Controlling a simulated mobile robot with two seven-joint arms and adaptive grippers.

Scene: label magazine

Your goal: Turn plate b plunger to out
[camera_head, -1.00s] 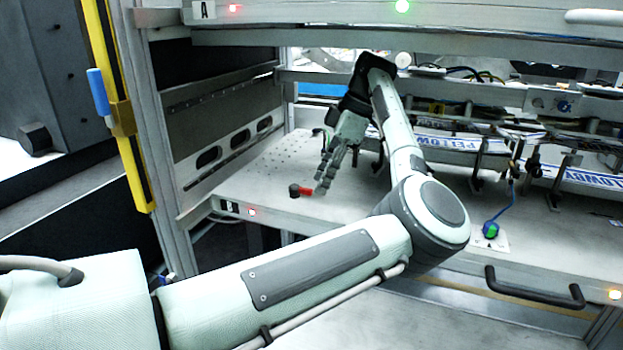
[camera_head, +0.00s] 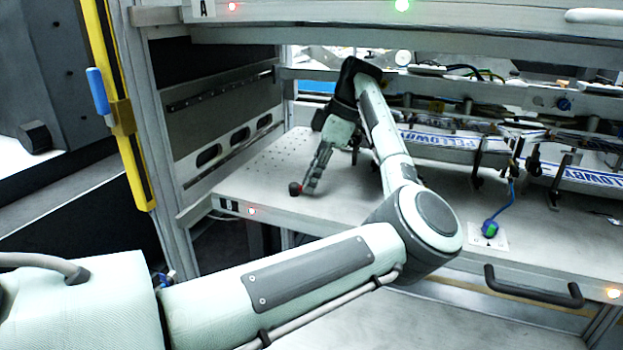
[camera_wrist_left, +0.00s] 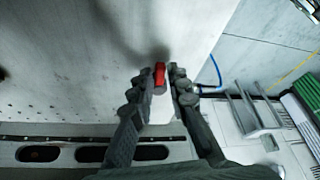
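The plunger (camera_head: 295,189) sits at the front left of the lower plate (camera_head: 255,185), which carries a dark label and a red light at its edge. In the head view I see its dark round knob and a little red; my fingers hide the rest. The left wrist view shows its red part (camera_wrist_left: 160,75) between my fingertips. My left gripper (camera_head: 311,186) points down at the plunger. It also shows in the left wrist view (camera_wrist_left: 160,82), its fingers apart on either side of the red part, with a narrow gap. Firm contact is not visible. My right gripper is not in view.
A dark handle (camera_head: 535,290) sticks out in front. The upper shelf (camera_head: 400,35) is overhead.

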